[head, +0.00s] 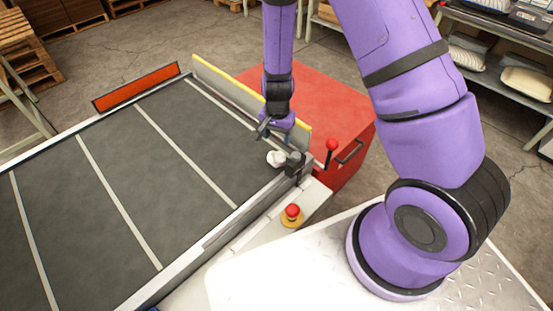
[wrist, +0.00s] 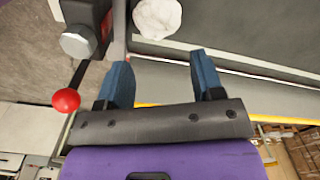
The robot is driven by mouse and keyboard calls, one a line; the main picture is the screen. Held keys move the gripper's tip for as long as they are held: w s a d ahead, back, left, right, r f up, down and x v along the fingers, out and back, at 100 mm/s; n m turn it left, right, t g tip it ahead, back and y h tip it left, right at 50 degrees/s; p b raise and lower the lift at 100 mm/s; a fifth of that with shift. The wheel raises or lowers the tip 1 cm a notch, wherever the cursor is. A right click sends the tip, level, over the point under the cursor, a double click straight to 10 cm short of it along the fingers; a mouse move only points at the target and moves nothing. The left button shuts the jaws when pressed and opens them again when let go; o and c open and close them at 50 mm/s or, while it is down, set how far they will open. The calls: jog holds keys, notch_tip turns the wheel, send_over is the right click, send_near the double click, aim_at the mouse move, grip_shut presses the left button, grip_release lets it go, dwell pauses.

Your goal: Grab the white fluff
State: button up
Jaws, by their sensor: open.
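The white fluff (head: 276,158) is a small rounded white lump. It lies on the dark conveyor belt (head: 190,130), close to the belt's corner beside a dark bracket. In the wrist view the fluff (wrist: 157,18) is at the top, just beyond the fingertips and cut slightly by the frame edge. My gripper (wrist: 160,72) is open, with its two blue fingers apart and nothing between them. In the head view my gripper (head: 270,134) hangs over the belt's edge, above and just behind the fluff, apart from it.
A yellow-topped guard rail (head: 240,95) runs along the belt's far right edge, with a red cabinet (head: 325,110) behind it. A red-knobbed lever (head: 331,145) and a red stop button (head: 292,211) are near the fluff. The rest of the belt is clear.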

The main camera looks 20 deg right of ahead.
aim_at(277, 155)
notch_tip(277, 155, down, 5)
jog(key=shift+r, duration=0.1)
jog(key=shift+s+a+f, duration=0.1)
jog(key=shift+s+f, duration=0.05)
jog(key=shift+f, duration=1.25)
jog(key=shift+s+a+f, duration=0.1)
jog(key=shift+f, duration=1.25)
jog(key=c, duration=0.7)
